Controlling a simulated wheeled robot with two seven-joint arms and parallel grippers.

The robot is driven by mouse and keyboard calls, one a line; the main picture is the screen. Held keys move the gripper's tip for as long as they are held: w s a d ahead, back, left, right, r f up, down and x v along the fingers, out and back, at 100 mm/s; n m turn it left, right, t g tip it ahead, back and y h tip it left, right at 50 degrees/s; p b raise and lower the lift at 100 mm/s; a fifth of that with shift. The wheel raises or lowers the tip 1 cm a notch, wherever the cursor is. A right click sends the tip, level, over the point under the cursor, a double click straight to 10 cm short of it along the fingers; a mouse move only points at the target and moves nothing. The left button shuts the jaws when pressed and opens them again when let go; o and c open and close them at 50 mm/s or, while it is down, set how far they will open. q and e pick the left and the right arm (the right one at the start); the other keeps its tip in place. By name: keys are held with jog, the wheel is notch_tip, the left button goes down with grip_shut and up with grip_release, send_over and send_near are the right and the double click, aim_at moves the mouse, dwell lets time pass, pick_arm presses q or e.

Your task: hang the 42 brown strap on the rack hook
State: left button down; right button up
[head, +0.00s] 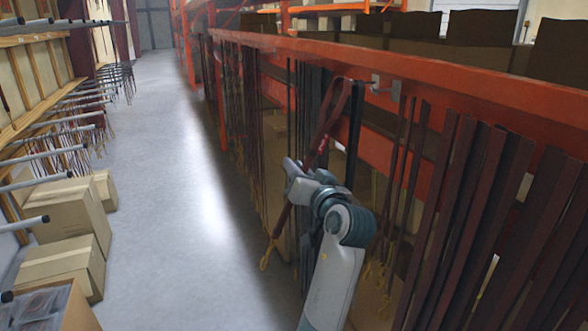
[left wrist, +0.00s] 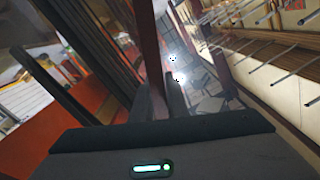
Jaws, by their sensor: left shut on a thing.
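A reddish-brown strap (head: 331,118) is held by my left gripper (head: 291,182). Its upper part rises as a loop beside the orange rail, and its lower part hangs below the fingers towards a yellow string end. In the left wrist view the strap (left wrist: 151,52) runs up from between the fingers. No number can be read on it. A rack hook (head: 385,87) with a pale plate sits on the orange rail, just right of the loop's top. I cannot tell whether the loop touches the hook. My right gripper is out of view.
Several dark brown straps (head: 470,215) hang close together right of the hook, and more hang along the rail (head: 470,75) farther back. The aisle floor (head: 185,230) is clear. Cardboard boxes (head: 65,220) and a rack with prongs stand at the left.

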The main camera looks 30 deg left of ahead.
pick_arm(q)
jog(key=w+d+f+b, duration=0.2)
jog(key=w+d+b, duration=0.2)
jog(key=w+d, duration=0.2)
jog(key=shift+w+d+f+b, duration=0.2)
jog(key=shift+w+b, duration=0.15)
jog(key=shift+w, duration=0.75)
dwell(0.7)
dwell(0.7)
jog(key=c, duration=1.7)
grip_release()
jog(key=shift+o, duration=0.2)
jog(key=shift+f, duration=0.1)
